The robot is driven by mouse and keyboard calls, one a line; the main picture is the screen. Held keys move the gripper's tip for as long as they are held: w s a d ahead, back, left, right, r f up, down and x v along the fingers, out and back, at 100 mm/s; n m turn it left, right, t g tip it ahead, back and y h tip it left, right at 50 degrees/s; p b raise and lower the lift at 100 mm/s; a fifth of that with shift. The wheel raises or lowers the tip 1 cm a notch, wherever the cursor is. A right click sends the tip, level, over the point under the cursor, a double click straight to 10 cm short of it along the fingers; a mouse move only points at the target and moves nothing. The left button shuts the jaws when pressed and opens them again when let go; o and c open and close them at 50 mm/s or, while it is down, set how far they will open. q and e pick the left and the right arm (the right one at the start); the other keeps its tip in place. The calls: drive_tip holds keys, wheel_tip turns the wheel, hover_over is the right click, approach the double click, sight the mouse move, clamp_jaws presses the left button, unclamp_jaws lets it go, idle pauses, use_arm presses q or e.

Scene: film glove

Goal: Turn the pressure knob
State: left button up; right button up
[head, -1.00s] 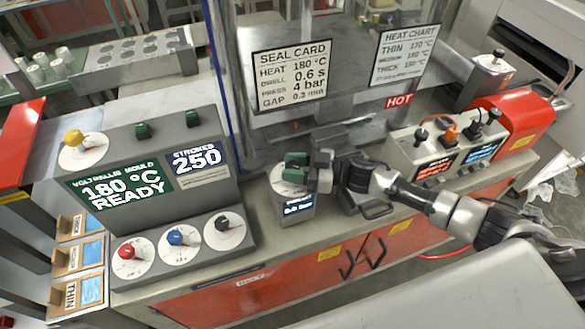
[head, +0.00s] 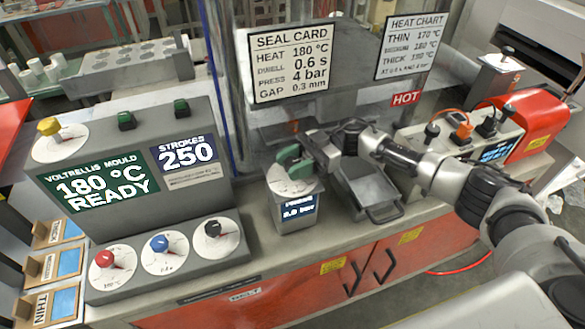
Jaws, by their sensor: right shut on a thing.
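The pressure unit (head: 296,207) is a small grey box on the bench front. It has a round white dial (head: 285,184) on its sloped top and a small blue display reading in bar, its digits too blurred to be sure of. The seal card (head: 291,66) behind reads 180 °C, 0.6 s, 4 bar and 0.3 mm. My left gripper is not in view.
A mould panel (head: 130,165) with a yellow knob and a lower row of red, blue and black knobs stands left. A metal tray (head: 372,190) lies right of the pressure unit, under my arm. A HOT label (head: 405,98) and a switch box (head: 470,145) are farther right.

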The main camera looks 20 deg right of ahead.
idle(0.5)
drive_tip(key=o, duration=0.9)
drive_tip(key=shift+w+d+f+b, duration=0.15)
drive_tip(key=shift+d+b, duration=0.25)
drive_tip(key=shift+d, duration=0.1)
drive_tip(key=b+v, duration=0.4)
drive_tip(key=v, duration=0.5)
drive_tip(key=shift+w+d, duration=0.15)
drive_tip(key=shift+d, duration=0.2)
